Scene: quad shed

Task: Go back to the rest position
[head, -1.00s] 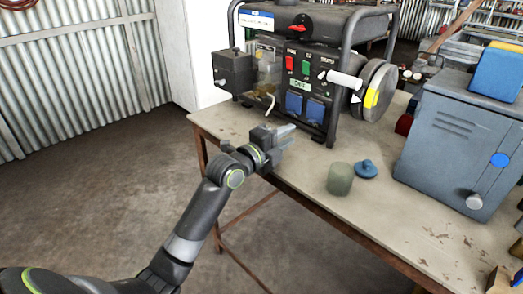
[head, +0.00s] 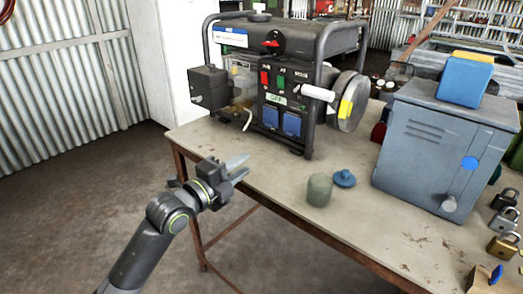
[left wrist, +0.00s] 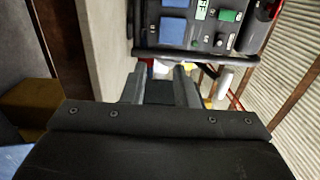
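My left gripper (head: 240,168) is at the front left edge of the workbench (head: 270,185), to the left of the green-grey canister and in front of the generator. Its two fingers stand apart with nothing between them. In the left wrist view the fingers (left wrist: 160,85) are also apart and empty, with the generator panel (left wrist: 195,25) beyond. My right gripper is in neither view.
A black-framed generator (head: 285,85) stands at the back of the bench. A green-grey canister (head: 319,190) and a blue cap (head: 344,178) stand mid-bench. A grey metal cabinet (head: 430,150) carries a blue box (head: 465,80). Padlocks (head: 503,222) lie at right. Floor left is clear.

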